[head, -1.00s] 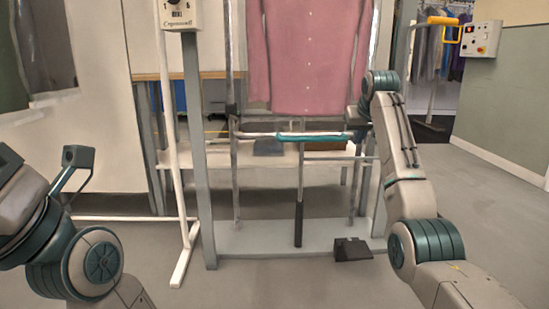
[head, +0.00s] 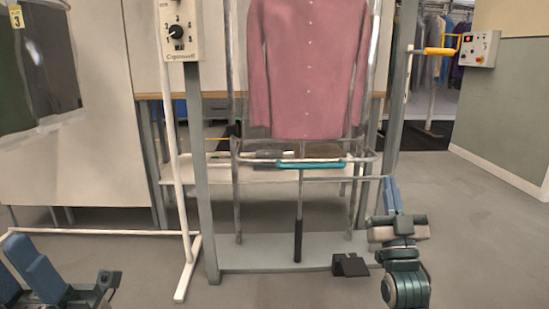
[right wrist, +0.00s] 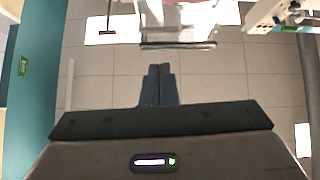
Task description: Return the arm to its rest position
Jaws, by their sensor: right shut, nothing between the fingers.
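My right gripper (head: 390,196) is low at the right in the head view, its blue fingers pointing up and forward. In the right wrist view its two dark fingers (right wrist: 158,85) lie side by side, shut and empty, above the tiled floor. It is apart from the rail frame. My left gripper (head: 35,265) shows only partly at the lower left corner, and how its fingers stand is unclear. A pink buttoned shirt (head: 305,75) hangs in the frame, its top cut off. A teal handle (head: 310,164) on a bar is below it.
A grey post (head: 203,190) carries a dial box (head: 180,32). A black pedal (head: 350,265) lies near the base plate (head: 270,253). A control box (head: 479,48) and yellow handle (head: 441,51) are at the right. Floor (head: 480,240) at the right is clear.

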